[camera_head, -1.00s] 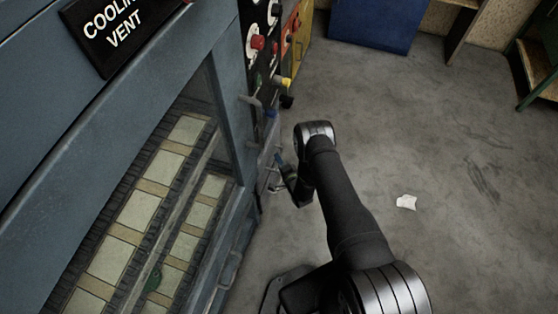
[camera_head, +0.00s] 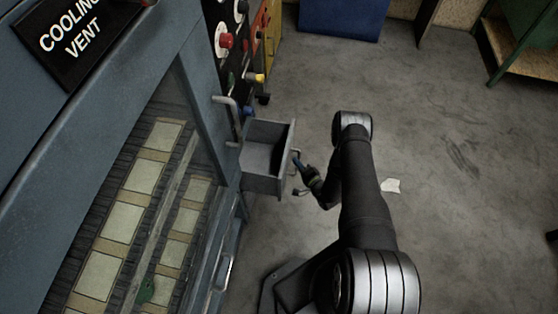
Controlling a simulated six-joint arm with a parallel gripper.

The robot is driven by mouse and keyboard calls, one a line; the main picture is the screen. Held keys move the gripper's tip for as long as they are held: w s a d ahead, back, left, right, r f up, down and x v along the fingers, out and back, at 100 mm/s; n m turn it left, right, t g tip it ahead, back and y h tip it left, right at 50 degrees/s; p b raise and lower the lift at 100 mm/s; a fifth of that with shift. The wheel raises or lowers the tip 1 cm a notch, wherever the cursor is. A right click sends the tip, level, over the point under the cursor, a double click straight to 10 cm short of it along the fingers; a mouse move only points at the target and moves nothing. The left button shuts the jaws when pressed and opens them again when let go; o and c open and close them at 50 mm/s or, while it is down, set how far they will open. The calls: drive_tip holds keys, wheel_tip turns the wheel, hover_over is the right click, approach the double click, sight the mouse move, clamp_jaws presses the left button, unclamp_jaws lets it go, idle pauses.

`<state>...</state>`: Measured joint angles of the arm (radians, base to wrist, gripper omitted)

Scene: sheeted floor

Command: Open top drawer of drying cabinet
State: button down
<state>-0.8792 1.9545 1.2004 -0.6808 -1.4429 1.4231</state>
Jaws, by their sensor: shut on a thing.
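The drying cabinet (camera_head: 108,130) is a large blue-grey machine on the left, with a window over trays and a "COOLING VENT" sign. A grey drawer (camera_head: 262,163) stands pulled out from its side, and its empty inside shows from above. My gripper (camera_head: 299,164) is at the handle (camera_head: 295,157) on the drawer's front, to the right of it, shut on the handle. The fingertips are small and partly hard to make out. My arm reaches up from the bottom of the picture, to the right of the drawer.
A control panel (camera_head: 231,60) with red and yellow knobs is above the drawer. A grey bar handle (camera_head: 227,112) sticks out just left of the drawer.

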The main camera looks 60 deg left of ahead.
drive_tip(key=w+d, duration=1.5)
drive_tip(key=c, duration=1.5)
unclamp_jaws()
drive_tip(key=shift+o, duration=0.2)
drive_tip(key=d+r, duration=0.2)
drive_tip(key=d, duration=1.5)
drive_tip(key=shift+s+r, duration=0.15)
drive_tip(key=shift+r, duration=0.05)
drive_tip(key=a+f, duration=0.2)
drive_tip(key=a, duration=1.5)
drive_tip(key=shift+f, duration=0.2)
drive_tip(key=d+r, duration=0.2)
drive_tip(key=d, duration=1.4)
drive_tip(key=shift+d+r, duration=0.15)
drive_tip(key=shift+d, duration=0.15)
